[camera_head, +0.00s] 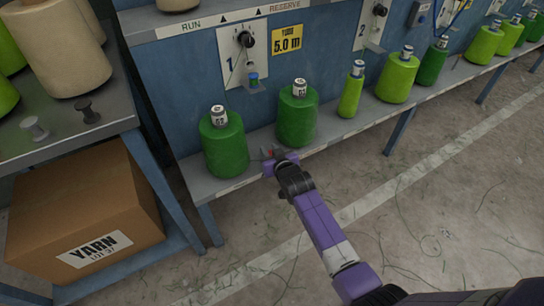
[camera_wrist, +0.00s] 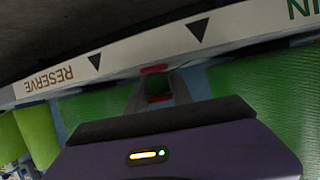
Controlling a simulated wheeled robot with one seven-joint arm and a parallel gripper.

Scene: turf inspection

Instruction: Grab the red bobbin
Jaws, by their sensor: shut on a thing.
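My gripper (camera_head: 269,155) is at the front edge of the shelf, just in front of the gap between two dark green yarn cones. A small bit of red, the red bobbin (camera_head: 268,152), shows at its tips; my fingers hide most of it. In the wrist view my gripper (camera_wrist: 157,86) is shut on the red bobbin (camera_wrist: 154,69). Its red ends show above and below a green middle, with a finger on each side. I cannot tell from these views whether the bobbin touches the shelf.
The dark green cones (camera_head: 225,150) (camera_head: 297,118) stand close by on the shelf (camera_head: 340,124). A blue-ended bobbin (camera_head: 253,79) sits on the panel's peg. A grey bobbin (camera_head: 35,128) and a dark bobbin (camera_head: 87,112) stand on the left table (camera_head: 60,140), above a yarn box (camera_head: 100,205).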

